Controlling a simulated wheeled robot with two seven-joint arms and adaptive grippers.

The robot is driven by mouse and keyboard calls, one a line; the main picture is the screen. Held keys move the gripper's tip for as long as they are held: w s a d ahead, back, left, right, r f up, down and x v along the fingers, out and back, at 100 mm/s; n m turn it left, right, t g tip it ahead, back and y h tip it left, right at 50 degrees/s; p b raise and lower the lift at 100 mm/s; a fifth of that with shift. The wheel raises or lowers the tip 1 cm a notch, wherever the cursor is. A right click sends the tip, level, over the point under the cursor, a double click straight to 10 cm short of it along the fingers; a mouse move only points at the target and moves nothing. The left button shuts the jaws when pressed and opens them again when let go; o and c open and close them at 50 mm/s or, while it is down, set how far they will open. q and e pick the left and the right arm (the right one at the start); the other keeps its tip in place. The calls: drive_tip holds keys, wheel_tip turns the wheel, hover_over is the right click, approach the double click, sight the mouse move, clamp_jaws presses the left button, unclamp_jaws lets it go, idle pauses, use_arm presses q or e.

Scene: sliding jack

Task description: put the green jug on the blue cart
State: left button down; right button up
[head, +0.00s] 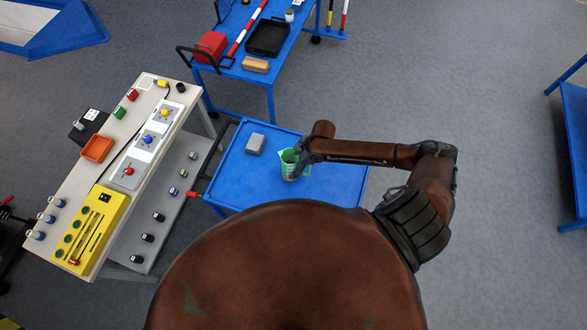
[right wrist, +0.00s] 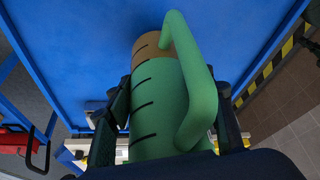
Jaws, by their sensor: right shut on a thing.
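My right gripper (head: 298,163) is shut on the jug. In the right wrist view, dark fingers flank the marked body of the green jug (right wrist: 157,105), and its handle faces the camera. The blue surface (right wrist: 90,40) fills the background around the jug's far end. I cannot tell whether the jug's base touches the cart or hangs just above it. My left gripper is in neither view.
A small grey block (head: 255,144) lies on the cart, left of the jug. A panel bench (head: 100,190) with buttons stands at left. Another blue cart (head: 238,62) behind holds a red box (head: 210,46) and a black tray (head: 268,38). The cart's front and right areas are clear.

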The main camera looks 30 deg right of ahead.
drive_tip(key=shift+f, duration=1.5)
drive_tip(key=shift+f, duration=0.1)
drive_tip(key=o, duration=1.5)
drive_tip(key=b+v, duration=0.1)
drive_tip(key=v, duration=1.1)
